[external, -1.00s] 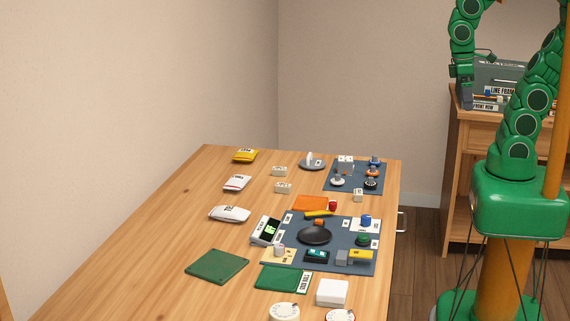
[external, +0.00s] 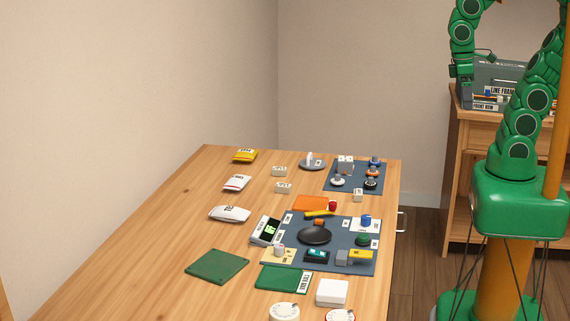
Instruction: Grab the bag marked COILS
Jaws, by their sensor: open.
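Three small bags lie along the left side of the wooden table: a yellow bag (external: 245,156) at the far end, a white bag (external: 237,183) nearer, and a larger white bag (external: 230,214) nearer still. Each has a printed label, too small to read here, so I cannot tell which is marked COILS. My gripper (external: 461,74) hangs at the upper right, in front of the shelf unit, well away from the table and bags. It is open, with nothing seen in it.
A wooden shelf unit (external: 470,135) with boxes stands behind my arm. Bare tabletop surrounds the bags.

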